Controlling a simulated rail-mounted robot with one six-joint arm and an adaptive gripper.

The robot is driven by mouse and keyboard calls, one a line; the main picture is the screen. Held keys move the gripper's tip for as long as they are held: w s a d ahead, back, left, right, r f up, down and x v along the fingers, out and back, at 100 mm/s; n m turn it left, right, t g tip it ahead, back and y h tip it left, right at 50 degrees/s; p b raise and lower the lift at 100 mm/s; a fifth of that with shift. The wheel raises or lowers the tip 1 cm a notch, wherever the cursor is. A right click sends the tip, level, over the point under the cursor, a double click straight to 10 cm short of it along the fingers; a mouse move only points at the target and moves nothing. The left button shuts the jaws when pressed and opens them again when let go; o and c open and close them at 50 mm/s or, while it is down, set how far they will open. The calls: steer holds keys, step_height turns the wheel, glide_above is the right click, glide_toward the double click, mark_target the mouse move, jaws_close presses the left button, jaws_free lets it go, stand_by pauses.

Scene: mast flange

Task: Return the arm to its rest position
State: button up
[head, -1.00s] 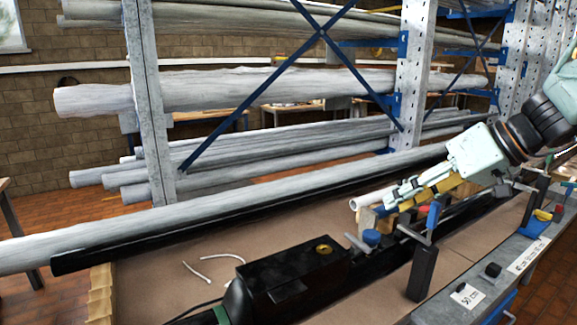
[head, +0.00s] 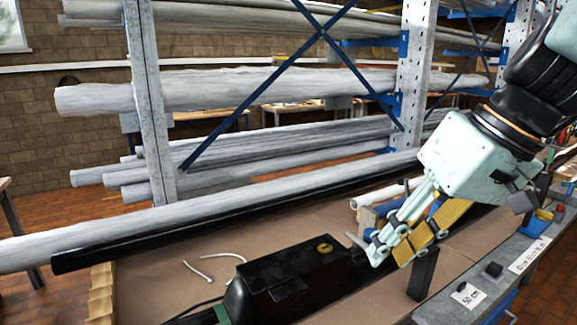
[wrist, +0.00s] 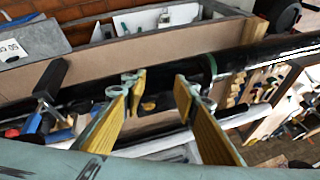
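My gripper (head: 388,252) is in the right half of the head view, at the end of my pale green arm. Its fingers point down and to the left over the workbench. In the wrist view my gripper (wrist: 158,85) shows two yellow-padded fingers spread apart with nothing held between them. In the head view the fingers hide part of the clamp area behind them.
A black machine (head: 290,275) sits on the bench left of my gripper. A black clamp post (head: 423,273) stands close to the fingers. A long grey pipe (head: 200,222) runs along the back of the bench. A rack post (head: 412,75) stands behind.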

steer(key=s+d+f+m+t+h, duration=0.1)
steer(key=s+d+h, duration=0.1)
steer(key=s, duration=0.7)
steer(key=s+d+f+m+h, duration=0.1)
steer(key=s+m+h, duration=0.1)
steer(key=s, duration=0.6)
step_height(320, 180, up, 18)
steer(key=p, duration=1.7)
steer(key=shift+d, duration=0.15)
stand_by(0.3)
